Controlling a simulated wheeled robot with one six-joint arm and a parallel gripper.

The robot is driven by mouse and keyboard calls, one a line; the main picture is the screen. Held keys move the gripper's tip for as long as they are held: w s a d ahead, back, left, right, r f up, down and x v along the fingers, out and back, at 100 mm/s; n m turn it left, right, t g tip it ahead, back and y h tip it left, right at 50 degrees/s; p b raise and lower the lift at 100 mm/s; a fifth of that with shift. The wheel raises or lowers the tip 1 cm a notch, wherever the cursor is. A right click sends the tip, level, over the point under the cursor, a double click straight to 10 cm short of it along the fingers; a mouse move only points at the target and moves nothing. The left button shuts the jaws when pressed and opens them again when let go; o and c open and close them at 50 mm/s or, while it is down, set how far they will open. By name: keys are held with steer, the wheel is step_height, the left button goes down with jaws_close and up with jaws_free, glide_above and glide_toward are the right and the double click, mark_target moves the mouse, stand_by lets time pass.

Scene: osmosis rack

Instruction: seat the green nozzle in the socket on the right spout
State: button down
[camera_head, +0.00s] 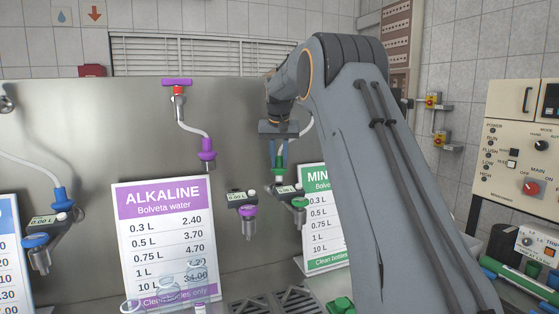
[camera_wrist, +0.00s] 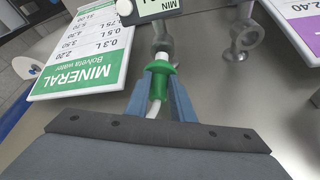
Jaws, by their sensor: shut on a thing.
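The green nozzle (camera_head: 280,170) is held between the fingers of my gripper (camera_head: 278,157), above the right spout (camera_head: 289,189). In the wrist view my gripper (camera_wrist: 160,100) has its blue fingers on both sides of the green nozzle (camera_wrist: 161,82). A white hose enters its near end, and its white tip points at the grey ring-like socket (camera_wrist: 162,45) on the spout. Whether tip and socket touch, I cannot tell. The spout has a small display and a green collar (camera_head: 299,203). My arm hides part of the hose.
The MINERAL sign (camera_head: 317,207) stands below and right of the spout. The middle spout (camera_head: 243,197), with a purple collar, is close on the left. The purple nozzle (camera_head: 207,150) hangs above it. The ALKALINE sign (camera_head: 162,240) stands further left.

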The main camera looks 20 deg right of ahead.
mark_target(279, 169)
steer(key=shift+f, duration=0.15)
steer(key=shift+f+b, duration=0.55)
steer(key=shift+f, duration=0.4)
steer(key=shift+f, duration=0.4)
steer(key=c, duration=0.8)
jaws_free()
steer(key=shift+r+p, duration=2.8)
steer(key=shift+r, duration=0.7)
